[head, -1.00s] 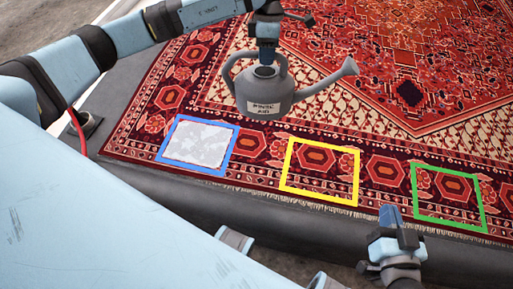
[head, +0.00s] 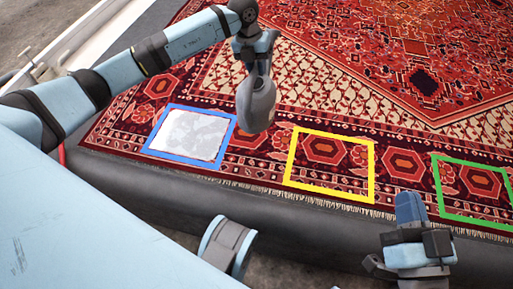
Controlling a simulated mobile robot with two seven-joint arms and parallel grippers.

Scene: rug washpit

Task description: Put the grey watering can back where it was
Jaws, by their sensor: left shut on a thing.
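The grey watering can (head: 257,105) hangs in the air over the rug, in the picture above and between the blue and yellow frames. My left gripper (head: 258,62) is shut on its top and hides part of it. The can is seen nearly end-on, so its spout is not clear. A blue frame (head: 150,140) on the rug surrounds a whitish patch (head: 190,133). A yellow frame (head: 330,194) and a green frame (head: 440,190) lie to its right, both bare inside. My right gripper (head: 410,208) is low at the front, near the green frame; its jaw opening is unclear.
The red patterned rug (head: 400,60) lies on a dark raised bed with a grey front edge (head: 310,222). The rug around the yellow and green frames is clear. A pale rail (head: 60,50) runs at the upper left.

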